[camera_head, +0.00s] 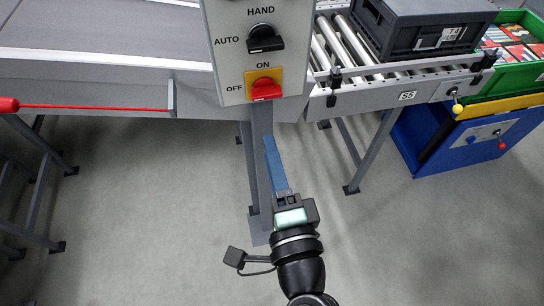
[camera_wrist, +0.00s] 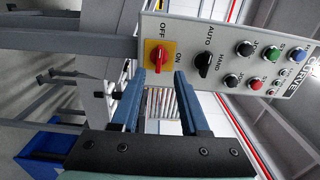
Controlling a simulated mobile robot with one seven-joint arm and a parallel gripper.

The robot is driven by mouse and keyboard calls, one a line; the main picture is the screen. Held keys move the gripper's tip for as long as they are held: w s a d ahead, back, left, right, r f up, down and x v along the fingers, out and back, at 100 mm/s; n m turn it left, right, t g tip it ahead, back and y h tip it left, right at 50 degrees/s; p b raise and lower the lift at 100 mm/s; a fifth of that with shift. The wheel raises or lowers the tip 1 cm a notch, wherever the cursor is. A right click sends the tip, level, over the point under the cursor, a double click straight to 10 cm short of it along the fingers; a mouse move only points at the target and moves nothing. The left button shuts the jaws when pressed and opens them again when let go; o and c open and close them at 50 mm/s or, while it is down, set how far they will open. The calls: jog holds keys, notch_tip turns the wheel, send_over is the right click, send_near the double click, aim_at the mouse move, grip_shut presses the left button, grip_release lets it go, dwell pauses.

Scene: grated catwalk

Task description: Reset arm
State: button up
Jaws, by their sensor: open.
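My gripper (camera_head: 271,145) is below the control panel (camera_head: 232,80) in the head view, its blue fingers pointing up toward it. In the wrist view my gripper (camera_wrist: 161,76) shows two blue fingers spread apart with nothing between them. The panel's red rotary switch (camera_head: 265,90) sits on a yellow plate; its handle lies along the OFF direction. It also shows in the wrist view (camera_wrist: 158,56), just beyond the fingertips; I cannot tell whether they touch it. A black selector switch (camera_head: 265,39) sits above it, marked AUTO and HAND.
A conveyor (camera_head: 110,60) runs behind the panel. A dark crate (camera_head: 425,27) stands on rollers at the right, beside a green bin (camera_head: 525,65) and a blue cabinet (camera_head: 465,140). A red cord (camera_head: 95,107) stretches along the left. The floor (camera_head: 140,220) around my arm is clear.

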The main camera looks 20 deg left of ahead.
dwell(0.4)
jog(key=w+d+r+n+t+h+p, duration=0.1)
jog(key=w+d+r+n+t+p, duration=0.15)
jog(key=r, duration=0.75)
jog(key=w+d+r+n+t+h+p, duration=0.15)
jog(key=r+n, duration=0.25)
jog(key=r, duration=0.6)
jog(key=w+d+r+n+t+h+p, duration=0.1)
jog(key=w+r+n+t, duration=0.15)
jog(key=r, duration=0.75)
jog(key=s+d+r+t+h+p, duration=0.1)
jog(key=s+d+r+t+h, duration=0.1)
jog(key=r, duration=0.5)
jog(key=s+d+r+n+t+h+p, duration=0.1)
jog(key=s+r+t+h, duration=0.1)
jog(key=r, duration=0.5)
jog(key=s+d+r+n+t+h+p, duration=0.1)
jog(key=s+d+r+t+h, duration=0.1)
jog(key=r, duration=0.6)
jog(key=shift+s+d, duration=0.3)
jog(key=shift+s, duration=0.1)
jog(key=shift+h, duration=0.25)
